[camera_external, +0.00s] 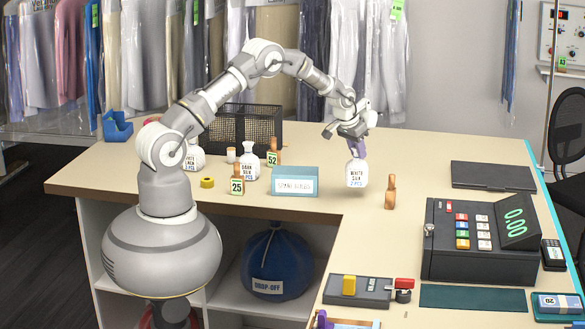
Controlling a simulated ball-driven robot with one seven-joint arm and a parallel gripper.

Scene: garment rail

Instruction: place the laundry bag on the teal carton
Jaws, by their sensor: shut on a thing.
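My gripper (357,147) is shut on the purple neck of a small white laundry bag (357,174) with a printed label. The bag hangs upright below the fingers, right of the teal carton and apart from it in the picture. I cannot tell whether its bottom touches the counter. The teal carton (295,174) sits on the counter near its front edge, with a pale label on its front. Its top looks clear. Two similar white bags stand to the left, one by the wooden stand (250,163) and one partly behind my arm (194,160).
A wooden peg-like stand (390,192) is just right of the held bag. Stands with green number tags, 25 (237,187) and 52 (273,158), are left of the carton. A black mesh basket (262,125) is behind. A cash register (480,240) is at right.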

